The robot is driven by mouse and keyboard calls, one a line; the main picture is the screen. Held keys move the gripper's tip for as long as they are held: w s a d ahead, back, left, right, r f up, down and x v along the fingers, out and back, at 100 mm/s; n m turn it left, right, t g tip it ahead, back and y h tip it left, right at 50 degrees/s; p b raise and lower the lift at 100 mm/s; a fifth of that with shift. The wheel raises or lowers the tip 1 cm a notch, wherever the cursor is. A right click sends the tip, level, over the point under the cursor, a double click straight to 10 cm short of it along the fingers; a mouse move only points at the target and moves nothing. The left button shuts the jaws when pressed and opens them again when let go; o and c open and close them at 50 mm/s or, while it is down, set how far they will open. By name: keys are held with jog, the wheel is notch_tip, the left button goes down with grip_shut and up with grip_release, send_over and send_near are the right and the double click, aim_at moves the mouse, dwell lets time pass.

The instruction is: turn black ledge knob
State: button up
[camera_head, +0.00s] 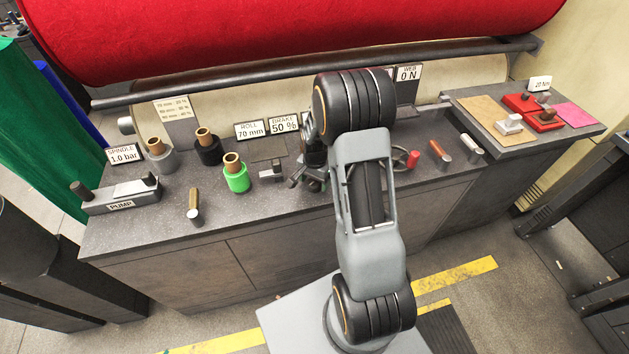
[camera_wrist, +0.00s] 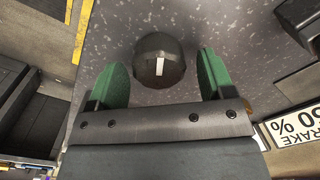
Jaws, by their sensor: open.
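The black knob (camera_wrist: 158,60) is round with a white pointer line and stands on the speckled grey ledge (camera_wrist: 225,22). In the wrist view the line runs nearly straight up and down the picture. My gripper (camera_wrist: 163,62) is open, with one green finger on each side of the knob. I see gaps between the fingers and the knob; I cannot tell how far above the ledge the fingertips are. In the head view my gripper (camera_head: 308,180) is over the ledge (camera_head: 225,207), left of my forearm, and I cannot make out the knob there.
A BRAKE 50 % sign (camera_head: 284,124) stands behind my gripper and shows in the wrist view (camera_wrist: 297,128). Left are a green spool (camera_head: 236,177), a black spool (camera_head: 208,150) and a PUMP unit (camera_head: 122,196). A red roll (camera_head: 300,30) hangs above the ledge.

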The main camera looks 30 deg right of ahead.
jog(key=shift+f, duration=0.25)
jog(key=c, duration=0.9)
